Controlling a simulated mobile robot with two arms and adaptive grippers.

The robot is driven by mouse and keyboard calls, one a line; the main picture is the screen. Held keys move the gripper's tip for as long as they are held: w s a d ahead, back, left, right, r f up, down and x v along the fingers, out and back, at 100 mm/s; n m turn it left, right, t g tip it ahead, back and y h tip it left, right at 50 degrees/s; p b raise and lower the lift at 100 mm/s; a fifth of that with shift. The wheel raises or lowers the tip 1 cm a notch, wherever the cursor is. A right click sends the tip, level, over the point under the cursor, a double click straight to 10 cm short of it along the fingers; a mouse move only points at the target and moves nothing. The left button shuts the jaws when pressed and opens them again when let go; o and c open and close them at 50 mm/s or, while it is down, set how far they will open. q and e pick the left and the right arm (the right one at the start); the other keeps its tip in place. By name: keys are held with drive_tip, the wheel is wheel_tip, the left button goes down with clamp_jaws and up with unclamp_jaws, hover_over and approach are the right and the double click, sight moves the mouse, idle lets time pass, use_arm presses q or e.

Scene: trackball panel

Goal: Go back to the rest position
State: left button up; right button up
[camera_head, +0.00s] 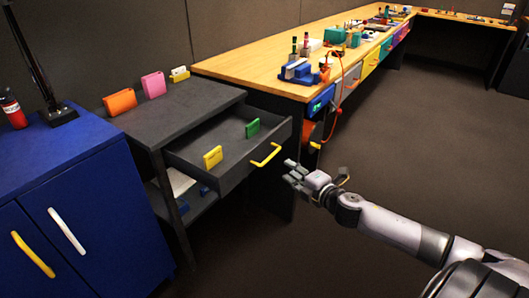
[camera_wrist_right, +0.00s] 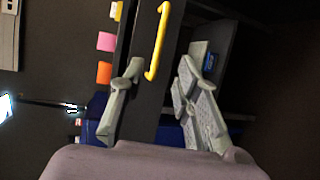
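My right gripper (camera_head: 293,172) is open and empty, in front of the pulled-out grey drawer (camera_head: 190,167). The drawer's yellow handle (camera_head: 265,155) is just left of the fingertips in the head view. In the right wrist view, the handle (camera_wrist_right: 158,42) stands ahead of my open fingers (camera_wrist_right: 160,78), with a visible gap. The drawer holds a yellow block (camera_head: 213,157) and a green block (camera_head: 252,128). My left gripper is in neither view.
The dark cabinet's top holds an orange block (camera_head: 121,101), a pink block (camera_head: 154,85) and a yellow one (camera_head: 180,74). A blue cabinet (camera_head: 85,200) stands at left. A wooden workbench (camera_head: 240,67) with tools runs behind. The floor (camera_head: 420,130) at right is clear.

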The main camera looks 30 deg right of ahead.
drive_tip(key=s+a+f+m+g+h, duration=0.25)
drive_tip(key=s+f+m, duration=0.3)
drive_tip(key=f, duration=0.65)
drive_tip(key=s+a+f+m+g+h, duration=0.15)
drive_tip(key=s+f+m+g, duration=0.45)
drive_tip(key=f, duration=0.6)
drive_tip(key=s+a+f+m+g+y, duration=0.2)
drive_tip(key=s+a+f+m+g, duration=0.1)
drive_tip(key=s+a+f, duration=0.55)
drive_tip(key=s+a+f+m+g+y, duration=0.2)
drive_tip(key=s+a+f, duration=0.4)
drive_tip(key=s+a, duration=0.45)
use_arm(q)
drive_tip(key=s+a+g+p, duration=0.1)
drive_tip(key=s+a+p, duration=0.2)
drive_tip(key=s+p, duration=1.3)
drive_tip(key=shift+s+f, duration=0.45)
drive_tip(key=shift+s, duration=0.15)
use_arm(e)
drive_tip(key=s+d+g, duration=0.1)
drive_tip(key=s+d, duration=0.2)
drive_tip(key=s, duration=1.4)
drive_tip(key=shift+f, duration=0.35)
